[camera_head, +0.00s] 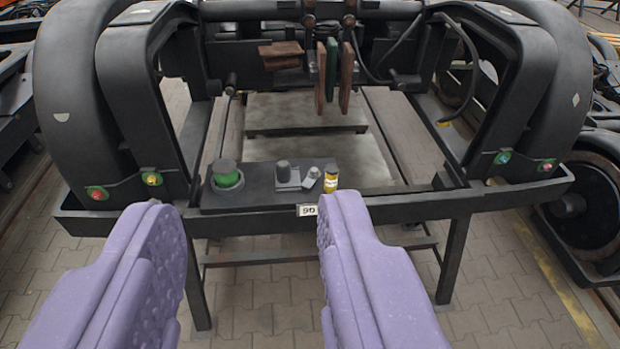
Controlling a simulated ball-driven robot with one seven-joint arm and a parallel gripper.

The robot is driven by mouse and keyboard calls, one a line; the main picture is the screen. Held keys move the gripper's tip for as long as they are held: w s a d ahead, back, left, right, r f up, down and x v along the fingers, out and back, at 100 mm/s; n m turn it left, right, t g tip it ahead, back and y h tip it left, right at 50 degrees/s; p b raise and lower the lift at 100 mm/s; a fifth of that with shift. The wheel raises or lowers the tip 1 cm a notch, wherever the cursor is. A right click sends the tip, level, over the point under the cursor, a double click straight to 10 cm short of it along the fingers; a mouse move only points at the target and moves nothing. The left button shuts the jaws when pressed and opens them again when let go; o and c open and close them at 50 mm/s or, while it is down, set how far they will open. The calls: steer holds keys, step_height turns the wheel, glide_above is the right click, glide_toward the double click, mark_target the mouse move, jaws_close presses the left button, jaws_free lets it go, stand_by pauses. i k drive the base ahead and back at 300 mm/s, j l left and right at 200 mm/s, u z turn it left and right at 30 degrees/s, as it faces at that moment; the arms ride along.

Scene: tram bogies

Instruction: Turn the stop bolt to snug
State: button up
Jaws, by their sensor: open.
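My gripper (248,212) is open and empty, its two purple fingers apart in the foreground. Ahead of the fingertips is a dark shelf (240,199) on the front of the bogie frame. On it a dark upright knob-like piece (283,172) stands on a small block, with a small grey tilted piece (312,176) beside it. I cannot tell for sure which of these is the stop bolt. A yellow cylinder (331,178) stands at the right end. My fingers touch none of these.
A label reading "90" (307,210) is on the shelf's front edge. Brown and green plates (332,72) hang behind. Large black curved side frames (70,110) rise left and right, with coloured caps (97,193) low on them. Paved floor (265,300) shows below.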

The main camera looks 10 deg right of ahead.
mark_target(313, 173)
steer(key=i+l, duration=0.15)
steer(key=i, duration=0.4)
steer(key=i+l, duration=0.15)
steer(key=i, duration=0.45)
steer(key=i+l, duration=0.15)
steer(key=i, duration=0.4)
steer(key=i+l, duration=0.15)
steer(key=i, duration=0.45)
